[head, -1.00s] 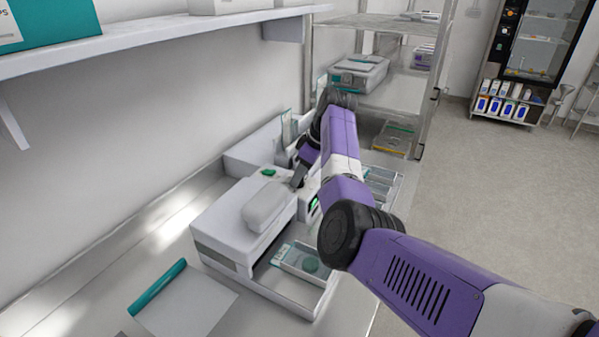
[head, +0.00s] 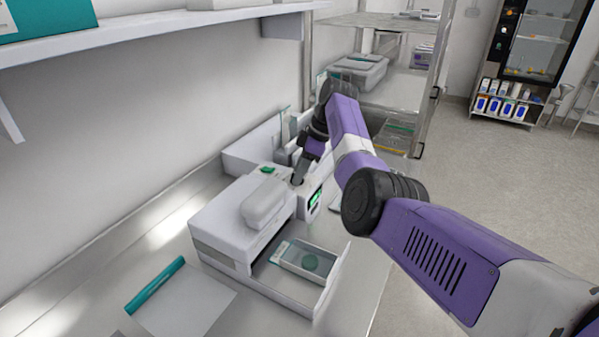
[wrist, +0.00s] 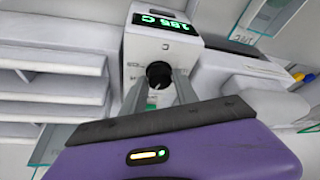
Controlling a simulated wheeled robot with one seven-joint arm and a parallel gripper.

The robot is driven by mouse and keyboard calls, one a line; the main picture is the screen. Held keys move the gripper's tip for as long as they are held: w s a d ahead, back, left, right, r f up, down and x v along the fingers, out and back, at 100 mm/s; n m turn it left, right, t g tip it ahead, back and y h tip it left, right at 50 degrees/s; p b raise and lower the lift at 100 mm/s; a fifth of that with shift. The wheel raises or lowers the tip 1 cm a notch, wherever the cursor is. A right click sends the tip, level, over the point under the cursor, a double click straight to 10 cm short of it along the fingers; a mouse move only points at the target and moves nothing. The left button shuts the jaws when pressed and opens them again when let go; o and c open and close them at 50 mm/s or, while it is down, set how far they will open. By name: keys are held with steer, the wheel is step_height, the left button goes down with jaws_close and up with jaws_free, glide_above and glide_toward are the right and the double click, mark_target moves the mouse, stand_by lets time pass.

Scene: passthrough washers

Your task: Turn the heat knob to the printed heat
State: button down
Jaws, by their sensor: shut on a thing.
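The black heat knob (wrist: 158,74) sits on the face of a white control box (wrist: 140,52), below a green lit display (wrist: 159,21). The display shows digits and a C, tilted and too small to read surely. My gripper (wrist: 158,84) is shut on the knob, with a finger on either side in the wrist view. In the head view my gripper (head: 298,179) reaches down to the box beside the white sealer-like machine (head: 225,215), and the knob is hidden. The green display (head: 315,198) shows there too. I cannot make out a printed heat.
A white sheet with a teal roll (head: 157,285) lies at the front left. A wall shelf (head: 150,40) overhangs the bench.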

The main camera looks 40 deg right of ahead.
steer(key=shift+a, duration=0.1)
steer(key=c, duration=0.9)
jaws_free()
steer(key=shift+c, duration=0.2)
steer(key=b+v, duration=0.1)
steer(key=v, duration=0.6)
steer(key=shift+r, duration=0.35)
steer(key=shift+s, duration=0.1)
